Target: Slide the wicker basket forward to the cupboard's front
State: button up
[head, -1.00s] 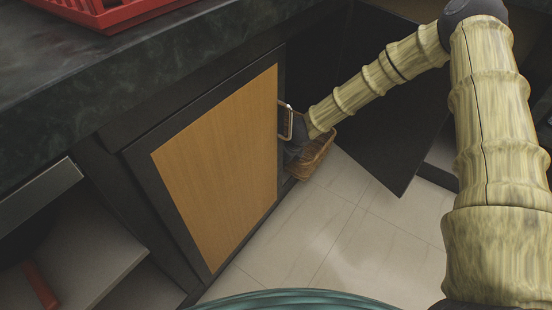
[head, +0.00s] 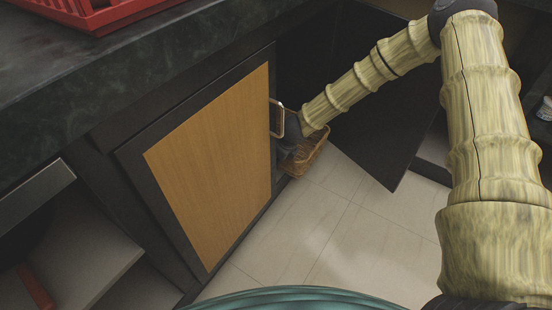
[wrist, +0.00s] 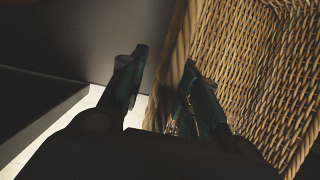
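The wicker basket (head: 309,160) is brown and woven. In the head view it shows just past the wooden door's far edge, at the cupboard opening, partly hidden by the door and my arm. In the wrist view its woven wall (wrist: 235,60) fills the right side. My gripper (wrist: 165,58) is open, with its fingers on either side of the basket's rim: the left finger outside, the right finger on the inner side. A gap shows between the left finger and the rim.
The wooden cupboard door (head: 215,165) with its metal handle (head: 277,118) stands close beside my gripper. A dark panel (head: 385,130) stands to the right of the basket. A red rack (head: 95,12) sits on the dark counter (head: 130,75). Pale floor tiles (head: 335,235) are clear.

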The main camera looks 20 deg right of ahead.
jog(key=v, duration=1.1)
jog(key=shift+r, duration=0.3)
jog(key=shift+s+d, duration=0.1)
jog(key=shift+s, duration=0.05)
